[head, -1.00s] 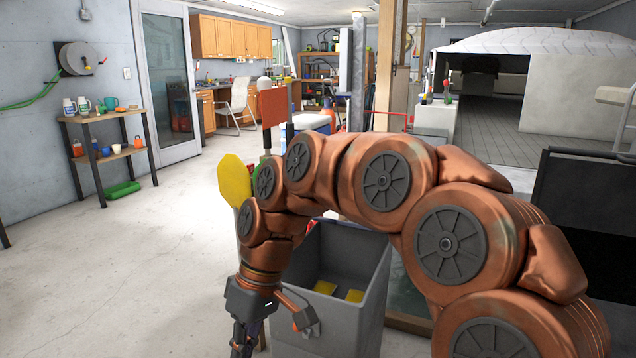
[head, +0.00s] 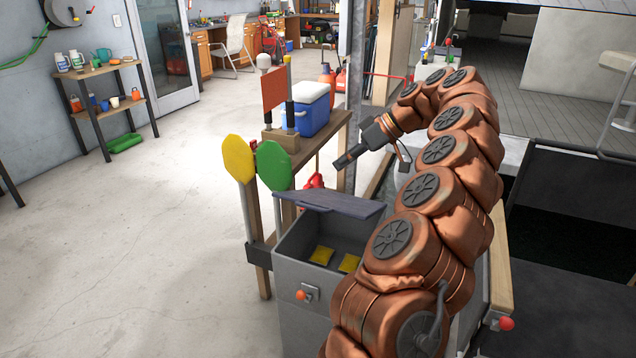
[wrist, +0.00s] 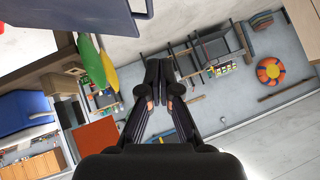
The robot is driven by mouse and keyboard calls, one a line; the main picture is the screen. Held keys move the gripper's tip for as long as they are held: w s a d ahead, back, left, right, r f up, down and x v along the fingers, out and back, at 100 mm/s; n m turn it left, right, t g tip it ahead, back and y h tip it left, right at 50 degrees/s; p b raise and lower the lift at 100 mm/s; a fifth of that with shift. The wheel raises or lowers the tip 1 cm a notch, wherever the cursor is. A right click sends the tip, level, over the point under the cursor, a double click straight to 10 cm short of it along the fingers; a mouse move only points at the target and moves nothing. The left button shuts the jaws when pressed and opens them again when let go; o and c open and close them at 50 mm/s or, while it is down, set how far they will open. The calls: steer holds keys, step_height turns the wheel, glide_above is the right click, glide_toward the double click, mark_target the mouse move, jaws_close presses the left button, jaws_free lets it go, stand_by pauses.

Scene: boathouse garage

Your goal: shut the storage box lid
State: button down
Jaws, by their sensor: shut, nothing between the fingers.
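The storage box (head: 300,258) is a grey bin in front of me in the head view, with yellow packets (head: 321,255) inside. Its dark grey lid (head: 335,203) is partly open, tilted above the back of the opening. The inside shows below it. My gripper (head: 340,163) is above and beyond the lid, pointing left, with a visible space between them. Its fingers are together and empty, as the wrist view also shows (wrist: 160,86). A grey-blue panel at the wrist view's upper left is apart from the fingers; I cannot tell whether it is the lid. My arm hides the box's right side.
A wooden bench (head: 318,140) behind the box holds a blue cooler (head: 309,110). Yellow (head: 238,158) and green (head: 273,166) paddle-like boards stand left of the box. A dark recess lies at the right.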

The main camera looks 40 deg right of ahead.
steer(key=w+a+f+p, duration=0.1)
steer(key=w+a+f, duration=0.1)
steer(key=f, duration=0.3)
steer(key=w+a+f+p, duration=0.1)
steer(key=a+f, duration=0.2)
steer(key=f, duration=0.2)
steer(key=shift+w+f, duration=0.2)
steer(key=shift+w, duration=0.2)
stand_by(0.4)
steer(key=shift+f, duration=0.15)
